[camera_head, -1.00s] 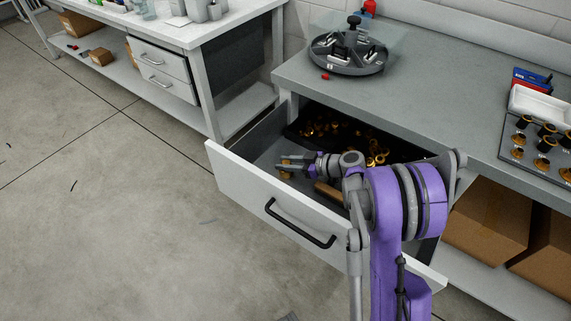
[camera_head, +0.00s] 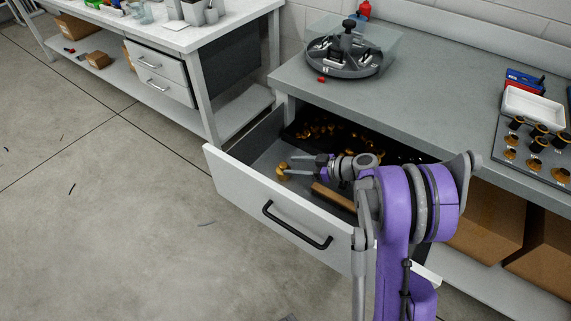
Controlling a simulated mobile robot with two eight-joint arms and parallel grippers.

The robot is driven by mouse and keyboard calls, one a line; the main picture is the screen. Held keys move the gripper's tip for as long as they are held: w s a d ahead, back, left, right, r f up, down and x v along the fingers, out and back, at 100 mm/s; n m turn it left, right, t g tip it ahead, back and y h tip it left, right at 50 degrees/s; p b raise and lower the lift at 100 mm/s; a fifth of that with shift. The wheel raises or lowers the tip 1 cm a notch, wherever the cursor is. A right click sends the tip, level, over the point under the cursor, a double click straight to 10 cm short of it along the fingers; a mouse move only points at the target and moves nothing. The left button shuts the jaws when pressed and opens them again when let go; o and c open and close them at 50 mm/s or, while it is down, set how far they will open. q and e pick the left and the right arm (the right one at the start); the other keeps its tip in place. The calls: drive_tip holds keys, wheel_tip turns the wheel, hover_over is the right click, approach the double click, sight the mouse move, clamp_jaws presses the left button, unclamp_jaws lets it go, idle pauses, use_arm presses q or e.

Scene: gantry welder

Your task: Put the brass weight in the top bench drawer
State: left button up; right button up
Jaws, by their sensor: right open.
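The top bench drawer (camera_head: 240,195) is pulled open, its white front facing the floor side, with a black handle (camera_head: 297,225). The brass weight (camera_head: 283,171) is inside the drawer, near the front left inner side. My right gripper (camera_head: 290,168) is inside the drawer space, its open fingers pointing left at the weight; the fingertips are close to it, and I cannot tell whether they touch it. My purple right arm hides the right part of the drawer. My left gripper is not in view.
A wooden-looking bar (camera_head: 333,197) lies in the drawer, with many brass pieces (camera_head: 325,129) in a dark tray behind. The bench top (camera_head: 400,95) holds a round carousel (camera_head: 343,60), a small red piece and a rack of black-and-brass parts (camera_head: 535,145). Cardboard boxes (camera_head: 487,220) sit below.

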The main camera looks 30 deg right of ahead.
drive_tip(key=p+v, duration=0.1)
drive_tip(key=v, duration=0.6)
drive_tip(key=shift+s, duration=0.1)
drive_tip(key=shift+c, duration=0.2)
idle(0.8)
